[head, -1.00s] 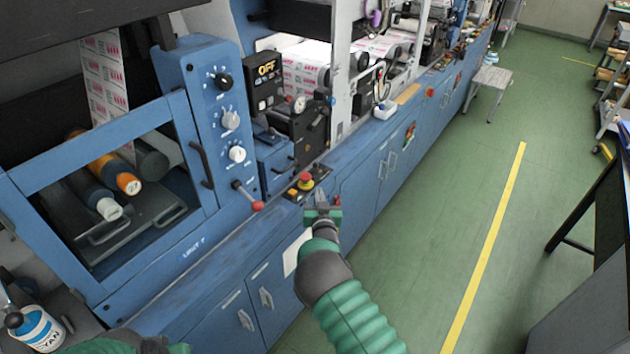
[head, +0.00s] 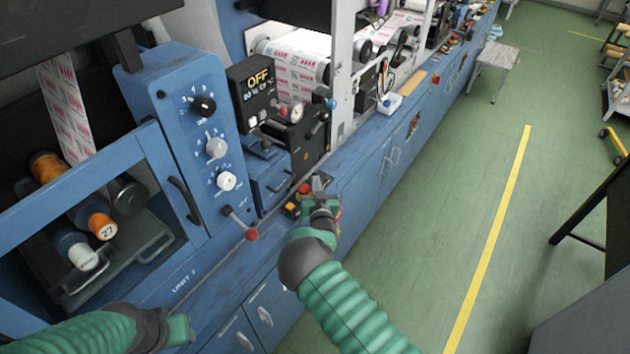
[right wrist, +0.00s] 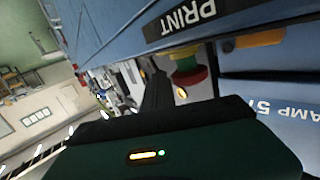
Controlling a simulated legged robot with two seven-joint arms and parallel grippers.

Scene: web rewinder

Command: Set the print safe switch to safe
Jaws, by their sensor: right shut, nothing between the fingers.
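A sign reading PRINT (right wrist: 187,20) shows on the blue machine in the right wrist view; I cannot make out the switch itself or its setting. A red button with a green and yellow base (right wrist: 187,72) is beside the sign. In the head view a red button (head: 304,188) sits on a small control box on the machine's ledge. My right gripper (head: 318,184) is shut and empty, just right of that button; I cannot tell if they touch. It also shows in the right wrist view (right wrist: 157,92). My left gripper (head: 178,330) is low at the left, its jaws unclear.
A red-ball lever (head: 251,234) sticks out left of the box. A panel with several knobs (head: 216,147) and a display reading OFF (head: 258,77) stand behind. A white device (head: 389,104) is farther along the ledge.

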